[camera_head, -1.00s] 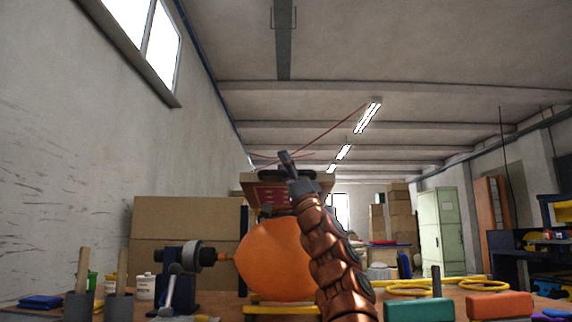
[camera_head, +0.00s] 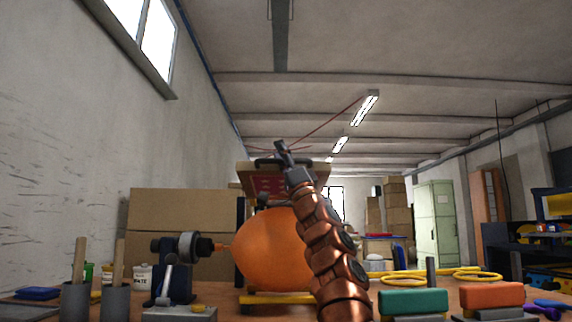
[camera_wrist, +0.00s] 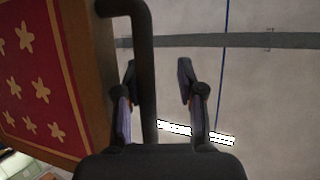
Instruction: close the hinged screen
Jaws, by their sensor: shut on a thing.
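The hinged screen is a wooden frame with a red panel (camera_head: 266,186) and stands raised and tilted above the orange balloon (camera_head: 268,252). In the wrist view the red panel with pale stars (camera_wrist: 30,80) fills the left side. A black bar handle (camera_wrist: 146,60) runs along the screen's edge; it also shows in the head view (camera_head: 265,162). My gripper (camera_head: 280,147) is at this handle, with the bar between its two fingers (camera_wrist: 157,80), and is shut on it. My copper-coloured arm hides the balloon's right side and part of the screen.
A dark clamp with a grey round head (camera_head: 188,247) holds the balloon's neck at left. Grey cups (camera_head: 76,302) stand at front left. Green (camera_head: 414,301) and orange (camera_head: 491,295) blocks lie at front right. Cardboard (camera_head: 180,215) stands behind.

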